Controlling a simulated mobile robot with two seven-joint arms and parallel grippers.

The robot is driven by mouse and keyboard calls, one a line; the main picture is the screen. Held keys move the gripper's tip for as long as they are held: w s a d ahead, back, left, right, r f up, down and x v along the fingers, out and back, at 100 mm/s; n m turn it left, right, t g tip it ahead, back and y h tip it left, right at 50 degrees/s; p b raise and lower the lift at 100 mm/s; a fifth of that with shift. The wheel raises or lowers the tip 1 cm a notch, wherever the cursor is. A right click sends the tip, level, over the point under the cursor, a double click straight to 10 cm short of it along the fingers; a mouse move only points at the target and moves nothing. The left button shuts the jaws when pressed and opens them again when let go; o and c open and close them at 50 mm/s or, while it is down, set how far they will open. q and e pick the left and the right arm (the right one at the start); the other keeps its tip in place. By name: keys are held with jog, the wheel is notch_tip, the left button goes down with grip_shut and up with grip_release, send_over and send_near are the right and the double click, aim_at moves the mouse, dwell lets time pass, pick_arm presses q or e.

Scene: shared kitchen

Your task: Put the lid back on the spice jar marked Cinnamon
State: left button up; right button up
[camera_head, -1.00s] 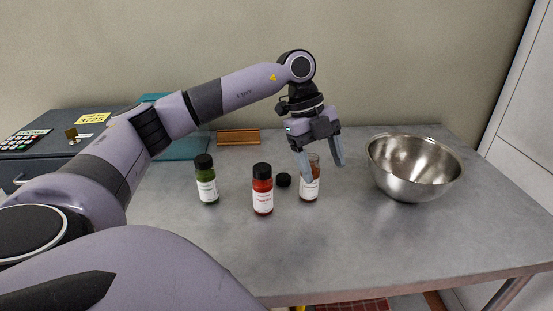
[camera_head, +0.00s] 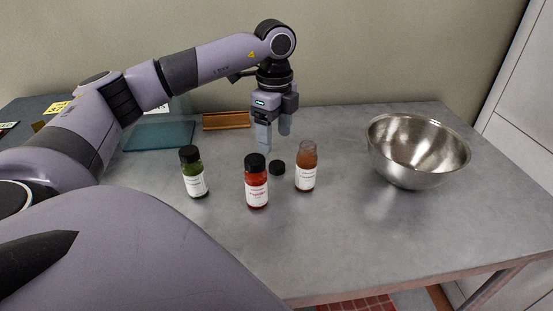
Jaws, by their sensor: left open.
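An uncapped spice jar (camera_head: 306,168) with brown contents and a white label stands upright on the table; its label is too small to read. A black lid (camera_head: 277,168) lies on the table just left of it. My left gripper (camera_head: 274,138) is open and empty, pointing down above and a little behind the lid, apart from it. A red-filled jar (camera_head: 257,184) and a green-filled jar (camera_head: 194,174) stand to the left, both with black lids on. My right gripper is out of view.
A large steel bowl (camera_head: 417,151) stands on the right of the grey table (camera_head: 370,235). A wooden holder (camera_head: 226,121) and a teal glass board (camera_head: 160,136) lie at the back. The front middle of the table is clear.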

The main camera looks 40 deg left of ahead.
aim_at(276, 164)
pick_arm(q)
jog(key=shift+f, duration=0.95)
jog(key=shift+f, duration=0.1)
notch_tip(276, 164, down, 5)
jog(key=shift+d+f+p, duration=0.1)
jog(key=shift+d+p, duration=0.05)
jog(key=shift+p, duration=0.2)
jog(key=c, duration=1.1)
